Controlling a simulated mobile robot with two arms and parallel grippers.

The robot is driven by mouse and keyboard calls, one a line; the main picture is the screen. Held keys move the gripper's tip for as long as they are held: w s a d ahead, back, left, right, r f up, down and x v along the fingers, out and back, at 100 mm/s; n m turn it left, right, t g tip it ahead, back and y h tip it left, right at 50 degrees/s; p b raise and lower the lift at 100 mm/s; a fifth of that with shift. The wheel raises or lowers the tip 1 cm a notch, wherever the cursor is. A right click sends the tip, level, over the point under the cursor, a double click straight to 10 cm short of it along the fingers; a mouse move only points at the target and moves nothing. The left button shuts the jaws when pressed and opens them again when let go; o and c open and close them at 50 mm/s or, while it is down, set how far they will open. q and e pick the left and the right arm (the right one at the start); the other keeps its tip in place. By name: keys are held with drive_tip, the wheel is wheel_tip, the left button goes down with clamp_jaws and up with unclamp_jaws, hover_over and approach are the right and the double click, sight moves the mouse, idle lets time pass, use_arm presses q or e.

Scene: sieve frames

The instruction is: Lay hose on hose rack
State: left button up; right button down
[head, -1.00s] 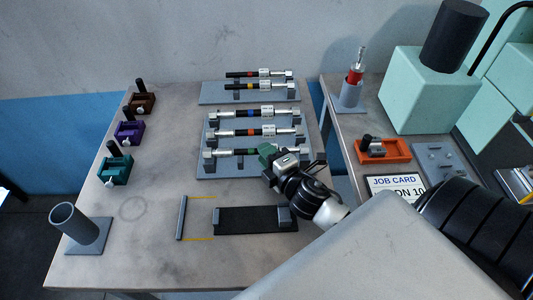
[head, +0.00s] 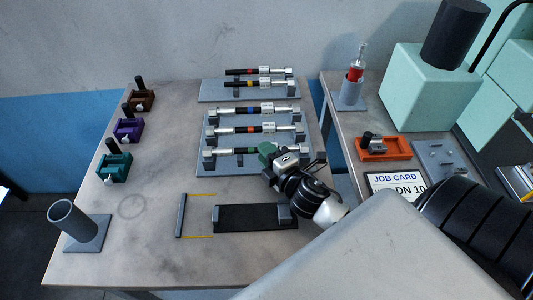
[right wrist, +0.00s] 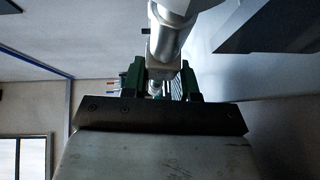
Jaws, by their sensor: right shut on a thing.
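A black hose with a green band and silver end fittings (head: 228,151) lies level across the nearest row of the front grey hose rack (head: 240,169). My right gripper (head: 276,153) is shut on this hose near its right end, at rack height. In the right wrist view, the green fingertips (right wrist: 160,80) close around the silver fitting (right wrist: 168,42). Whether the hose is fully seated in its supports is partly hidden by the gripper. Hoses with orange (head: 240,129) and blue (head: 238,111) bands lie on the rows behind. My left gripper is out of view.
A rear rack (head: 210,94) holds two more hoses. A black-based fixture (head: 250,217) lies in front, a grey tube holder (head: 75,222) at front left. Teal, purple and brown clamps line the left edge. The right bench holds an orange clamp (head: 395,150) and job card (head: 395,184).

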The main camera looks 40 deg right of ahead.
drive_tip(key=shift+s+f, duration=0.1)
drive_tip(key=shift+f, duration=0.2)
